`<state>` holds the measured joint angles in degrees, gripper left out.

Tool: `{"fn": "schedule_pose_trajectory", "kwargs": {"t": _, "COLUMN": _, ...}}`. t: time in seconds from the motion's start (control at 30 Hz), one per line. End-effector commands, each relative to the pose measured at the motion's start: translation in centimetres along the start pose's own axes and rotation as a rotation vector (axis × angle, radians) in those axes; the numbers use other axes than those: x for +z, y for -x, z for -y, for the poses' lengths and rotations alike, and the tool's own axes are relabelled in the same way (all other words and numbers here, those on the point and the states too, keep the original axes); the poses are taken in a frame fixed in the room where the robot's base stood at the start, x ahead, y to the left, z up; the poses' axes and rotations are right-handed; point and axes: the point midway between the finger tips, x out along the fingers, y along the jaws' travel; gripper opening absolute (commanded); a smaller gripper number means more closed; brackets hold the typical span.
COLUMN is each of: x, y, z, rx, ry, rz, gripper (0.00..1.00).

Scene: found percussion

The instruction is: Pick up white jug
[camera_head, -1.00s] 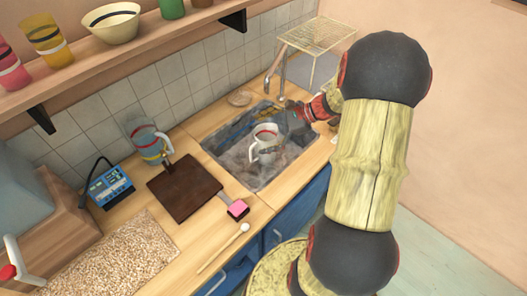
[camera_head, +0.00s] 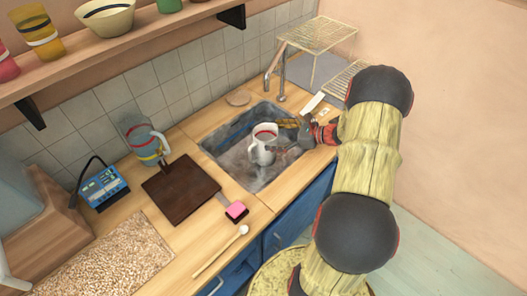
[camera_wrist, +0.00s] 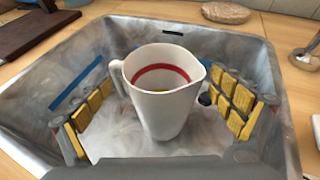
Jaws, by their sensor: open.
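The white jug (camera_head: 263,147) stands upright in the grey metal sink (camera_head: 216,142). It has a red band inside its rim. In the wrist view the jug (camera_wrist: 165,108) is in the middle, its handle on the left and its spout on the right. My gripper (camera_head: 285,133) reaches into the sink from the right in the head view. In the wrist view my gripper (camera_wrist: 164,84) is open, with yellow-padded fingers on either side of the jug and visible gaps between.
A faucet (camera_head: 281,80) stands behind the sink. A wire rack (camera_head: 316,34) is at the back right.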

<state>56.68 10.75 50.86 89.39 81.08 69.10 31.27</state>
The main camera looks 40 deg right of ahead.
Motion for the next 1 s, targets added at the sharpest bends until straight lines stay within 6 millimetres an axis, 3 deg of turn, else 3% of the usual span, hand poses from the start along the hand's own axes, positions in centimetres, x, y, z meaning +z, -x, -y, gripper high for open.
{"fn": "schedule_pose_trajectory", "kwargs": {"t": 0.13, "x": -0.1, "y": -1.9, "z": 0.0, "rx": 0.001, "ry": 0.002, "rz": -0.001, "gripper": 0.94}}
{"fn": "schedule_pose_trajectory", "kwargs": {"t": 0.37, "x": 0.0, "y": -2.0, "z": 0.0, "rx": -0.001, "ry": 0.001, "rz": -0.001, "gripper": 0.94}}
{"fn": "schedule_pose_trajectory", "kwargs": {"t": 1.0, "x": 0.0, "y": -2.0, "z": 0.0, "rx": 0.000, "ry": 0.001, "rz": -0.001, "gripper": 0.58}}
